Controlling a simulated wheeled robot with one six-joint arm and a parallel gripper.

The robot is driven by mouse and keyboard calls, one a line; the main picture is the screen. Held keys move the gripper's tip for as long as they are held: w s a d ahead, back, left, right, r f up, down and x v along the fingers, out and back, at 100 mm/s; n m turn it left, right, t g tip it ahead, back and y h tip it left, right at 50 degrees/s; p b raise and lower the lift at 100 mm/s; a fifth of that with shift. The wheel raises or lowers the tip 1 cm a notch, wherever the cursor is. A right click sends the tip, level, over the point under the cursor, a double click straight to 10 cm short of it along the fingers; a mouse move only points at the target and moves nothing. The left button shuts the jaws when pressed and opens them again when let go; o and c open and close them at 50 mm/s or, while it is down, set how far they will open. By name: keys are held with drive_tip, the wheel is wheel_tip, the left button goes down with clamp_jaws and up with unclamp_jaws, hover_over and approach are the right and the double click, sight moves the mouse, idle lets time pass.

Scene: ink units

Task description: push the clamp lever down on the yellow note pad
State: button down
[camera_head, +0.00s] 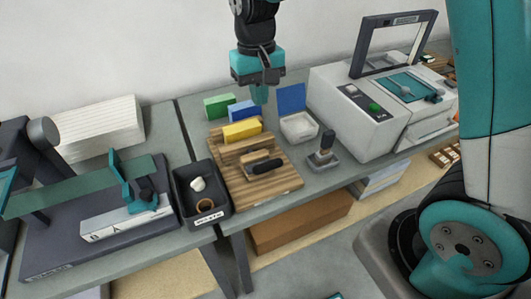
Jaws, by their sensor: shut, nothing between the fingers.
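The yellow note pad (242,130) stands on edge in a slotted wooden block (255,190), in front of a blue pad (242,109) and a green pad (218,105). A dark elongated handle (264,166) lies low across the wood in front of the yellow pad. It may be the clamp lever, but I cannot tell for certain. My gripper (260,96) is shut and empty, pointing down. In the picture it is above and right of the yellow pad, near the blue pad. Its exact height over them cannot be told.
A small metal base with an upright dark handle (326,145) stands right of the block. Behind it is an open white box with a blue lid (291,99). A large white machine (355,115) stands further right. A black tray (201,192) borders the block on the left.

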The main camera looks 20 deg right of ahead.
drive_tip(key=p, duration=0.2)
approach(263, 166)
drive_tip(key=w+d+f, duration=0.2)
drive_tip(key=w+f, duration=0.2)
drive_tip(key=w, duration=0.1)
drive_tip(key=shift+s+f+p, duration=0.8)
drive_tip(key=shift+s+f, duration=0.75)
drive_tip(key=shift+s, duration=0.15)
drive_tip(key=shift+a+f, duration=0.1)
drive_tip(key=shift+a, duration=0.05)
